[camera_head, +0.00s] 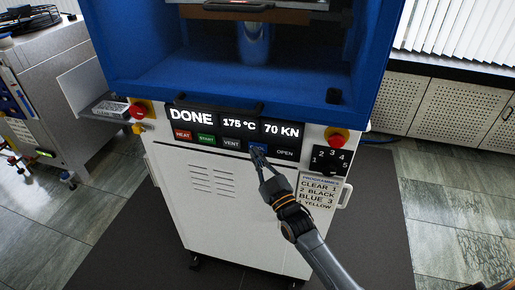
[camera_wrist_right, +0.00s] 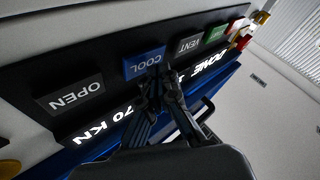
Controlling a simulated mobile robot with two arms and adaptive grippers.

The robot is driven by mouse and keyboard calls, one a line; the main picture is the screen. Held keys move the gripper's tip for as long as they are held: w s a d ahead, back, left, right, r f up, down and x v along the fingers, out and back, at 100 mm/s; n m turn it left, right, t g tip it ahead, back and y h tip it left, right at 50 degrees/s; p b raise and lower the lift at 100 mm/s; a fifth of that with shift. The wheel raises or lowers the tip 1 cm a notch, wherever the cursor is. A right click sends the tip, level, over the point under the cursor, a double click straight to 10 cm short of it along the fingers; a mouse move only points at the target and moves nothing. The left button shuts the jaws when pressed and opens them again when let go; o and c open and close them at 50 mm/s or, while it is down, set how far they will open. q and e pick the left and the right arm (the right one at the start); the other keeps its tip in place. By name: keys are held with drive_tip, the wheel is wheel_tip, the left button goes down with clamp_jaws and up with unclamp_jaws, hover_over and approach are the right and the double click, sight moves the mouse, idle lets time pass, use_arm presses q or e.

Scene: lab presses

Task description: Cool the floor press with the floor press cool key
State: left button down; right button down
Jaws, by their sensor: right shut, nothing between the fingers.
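The floor press (camera_head: 225,200) is a white cabinet with a blue press frame on top. Its display (camera_head: 240,124) reads DONE, 175 °C and 70 KN. My left gripper is not in view.
The red heat key (camera_head: 183,135), green start key (camera_head: 206,139), vent key (camera_head: 231,143) and open key (camera_head: 285,153) share the panel. Red stop buttons (camera_head: 337,136) flank it. A programme dial (camera_head: 330,160) is at right. A black handle bar (camera_head: 218,105) runs above the display.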

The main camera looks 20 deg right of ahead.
drive_tip(key=shift+w+d, duration=0.25)
drive_tip(key=shift+w, duration=0.15)
idle(0.8)
drive_tip(key=shift+s+a, duration=0.1)
drive_tip(key=shift+s, duration=0.05)
drive_tip(key=shift+s+a+p, duration=0.3)
drive_tip(key=shift+s+a, duration=0.1)
drive_tip(key=shift+s, duration=0.15)
drive_tip(key=s+a, duration=0.1)
drive_tip(key=s+a+p, duration=0.1)
drive_tip(key=s+p, duration=0.1)
drive_tip(key=s, duration=0.1)
drive_tip(key=shift+s+a, duration=0.1)
drive_tip(key=shift+a, duration=0.3)
drive_tip(key=shift+f, duration=0.1)
idle(0.7)
